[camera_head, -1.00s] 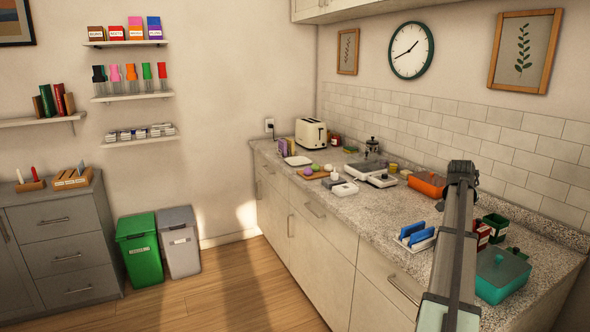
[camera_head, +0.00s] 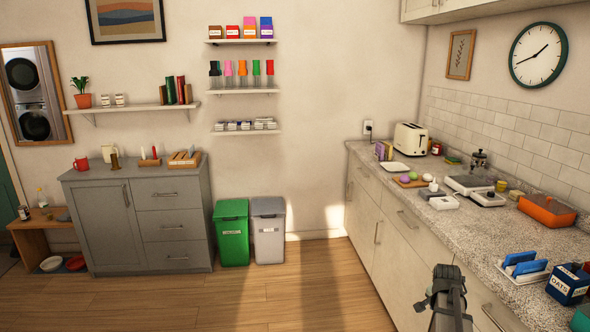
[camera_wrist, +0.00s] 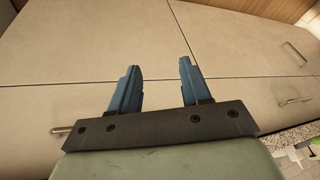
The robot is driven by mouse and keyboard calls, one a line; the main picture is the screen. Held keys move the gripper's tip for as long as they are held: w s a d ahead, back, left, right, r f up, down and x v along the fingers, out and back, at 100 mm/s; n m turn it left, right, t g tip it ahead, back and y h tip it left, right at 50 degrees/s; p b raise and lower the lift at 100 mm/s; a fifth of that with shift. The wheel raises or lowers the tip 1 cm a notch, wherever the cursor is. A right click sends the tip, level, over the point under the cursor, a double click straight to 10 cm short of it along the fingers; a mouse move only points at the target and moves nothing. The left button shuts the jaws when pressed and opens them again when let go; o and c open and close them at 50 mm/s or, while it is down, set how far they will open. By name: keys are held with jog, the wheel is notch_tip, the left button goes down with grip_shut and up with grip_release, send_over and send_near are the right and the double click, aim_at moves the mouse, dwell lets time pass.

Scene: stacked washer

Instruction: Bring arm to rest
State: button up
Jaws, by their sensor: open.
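My gripper shows in the wrist view (camera_wrist: 158,82) with its two blue fingers apart and nothing between them. It faces the pale cabinet fronts (camera_wrist: 110,50) below the counter. In the head view part of my arm (camera_head: 449,300) stands at the lower right, in front of the cabinet doors and lower than the countertop. The fingertips cannot be made out in the head view.
Green (camera_head: 231,232) and grey (camera_head: 268,230) bins stand by a grey cabinet (camera_head: 128,220). The wooden floor in the middle is clear.

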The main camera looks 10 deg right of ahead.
jog(key=s+a+f+n+g+y, duration=0.25)
jog(key=s+a+f, duration=0.35)
jog(key=a+f, duration=0.65)
jog(key=s+a+f+n+g+y, duration=0.15)
jog(key=s+a+f+n, duration=0.35)
jog(key=a+f, duration=0.7)
jog(key=s+a+f+n+g, duration=0.2)
jog(key=s+a+f, duration=0.2)
jog(key=s, duration=0.5)
jog(key=s+a+f+n+g, duration=0.2)
jog(key=s+a+f, duration=0.2)
jog(key=s, duration=0.5)
jog(key=s+a+f+n+g, duration=0.1)
jog(key=s+a+f, duration=0.3)
jog(key=s, duration=0.5)
jog(key=shift+s+a+f+n+g+h, duration=0.2)
jog(key=shift+s+a+n+g+h, duration=0.15)
jog(key=shift+a+n, duration=0.35)
